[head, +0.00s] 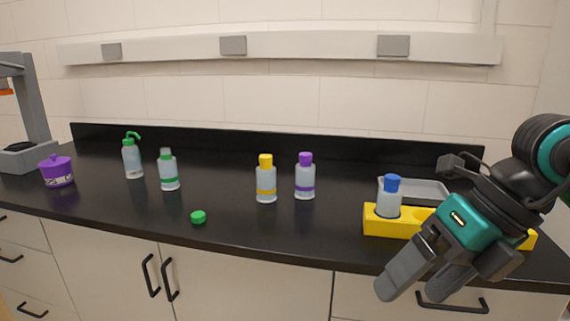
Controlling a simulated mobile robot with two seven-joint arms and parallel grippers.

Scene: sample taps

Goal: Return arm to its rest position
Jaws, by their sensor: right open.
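My right gripper (428,284) is at the right, in front of the bench's front edge and the yellow rack. Its two grey fingers point down and are apart, with nothing between them. The teal wrist and black arm links come in from the right edge and hide part of the rack. My left gripper is not in the head view.
On the black bench (110,200), a blue-capped bottle (389,203) stands in a yellow rack (378,225), a grey tray (430,187) behind. Yellow-capped (266,184), purple-capped (305,181), uncapped green-banded (168,173) and green-spouted (131,160) bottles stand left. A green cap (198,217) lies near the front.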

